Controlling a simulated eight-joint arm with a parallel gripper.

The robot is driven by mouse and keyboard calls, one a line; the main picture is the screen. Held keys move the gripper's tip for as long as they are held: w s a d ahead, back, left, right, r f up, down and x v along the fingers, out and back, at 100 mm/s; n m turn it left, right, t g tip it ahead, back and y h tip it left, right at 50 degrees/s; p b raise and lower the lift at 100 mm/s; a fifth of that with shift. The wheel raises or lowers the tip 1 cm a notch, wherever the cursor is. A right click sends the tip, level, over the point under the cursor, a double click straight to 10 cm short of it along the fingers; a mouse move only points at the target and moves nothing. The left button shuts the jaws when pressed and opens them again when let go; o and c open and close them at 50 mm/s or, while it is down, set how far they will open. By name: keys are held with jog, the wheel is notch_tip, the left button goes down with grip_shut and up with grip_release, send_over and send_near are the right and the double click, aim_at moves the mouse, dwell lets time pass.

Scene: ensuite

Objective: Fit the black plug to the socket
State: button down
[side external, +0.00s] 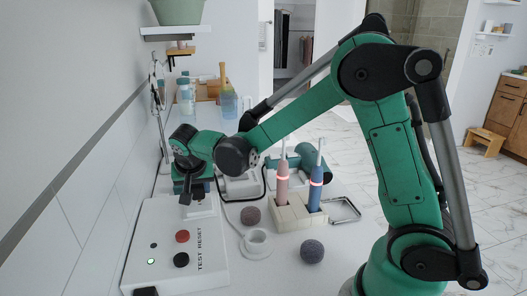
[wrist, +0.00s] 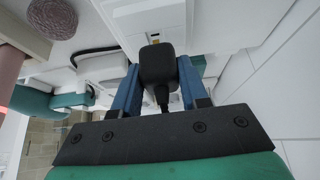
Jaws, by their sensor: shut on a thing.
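My gripper (wrist: 159,82) is shut on the black plug (wrist: 158,64), with a blue finger on each side of it. The plug's cord end points back toward my palm. In the side view my gripper (side external: 188,190) is low over the far end of a white socket box (side external: 155,222). The box also shows in the wrist view (wrist: 128,20), just beyond the plug. The plug's front face and the socket holes are hidden, so I cannot tell whether they touch.
The box carries a red button (side external: 182,236), a black button (side external: 181,260) and a lit green lamp (side external: 151,262). Bottles stand behind; a wall runs along the left.

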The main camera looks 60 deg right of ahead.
jog(key=shift+f, duration=0.6)
jog(key=shift+c, duration=1.9)
grip_release()
jog(key=shift+r, duration=0.1)
jog(key=v, duration=0.5)
jog(key=shift+s+r, duration=0.1)
jog(key=shift+r, duration=0.1)
jog(key=s+a+r+n+t+y, duration=0.1)
jog(key=s+r+n+t+y, duration=0.1)
jog(key=s+n, duration=0.7)
jog(key=shift+s+a+t+y, duration=0.15)
jog(key=shift+s+t+y, duration=0.35)
jog(key=shift+s+y, duration=0.85)
jog(key=shift+s+h, duration=0.25)
